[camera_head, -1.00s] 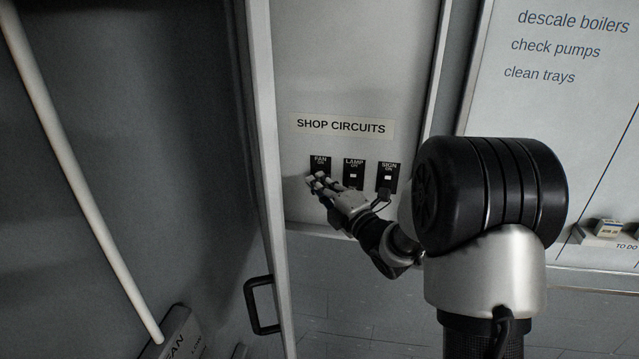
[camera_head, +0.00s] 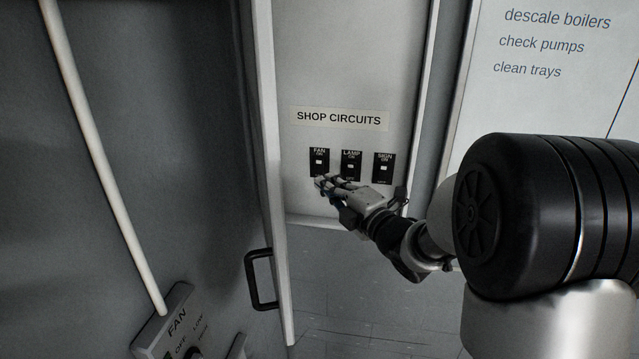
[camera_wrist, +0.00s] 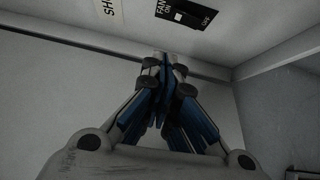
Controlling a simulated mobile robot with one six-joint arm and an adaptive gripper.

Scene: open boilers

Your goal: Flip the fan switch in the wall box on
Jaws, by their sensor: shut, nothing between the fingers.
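The wall box (camera_head: 345,80) stands open, with a "SHOP CIRCUITS" label above three black switch plates. The fan switch (camera_head: 319,162) is the leftmost, and its small white toggle sits nearer the ON lettering than the lower end. The fan switch also shows at the top of the wrist view (camera_wrist: 186,16), with the toggle closer to ON than to OFF. My gripper (camera_head: 320,181) is just below the fan plate, apart from the toggle. Its fingers are shut and empty, and they meet in the wrist view (camera_wrist: 165,58).
The lamp switch (camera_head: 351,166) and sign switch (camera_head: 383,168) are close to the right. An open door (camera_head: 270,200) with a black handle (camera_head: 258,280) stands left of my gripper. A separate box (camera_head: 165,325) marked FAN is at the lower left. A lettered board (camera_head: 550,70) is at right.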

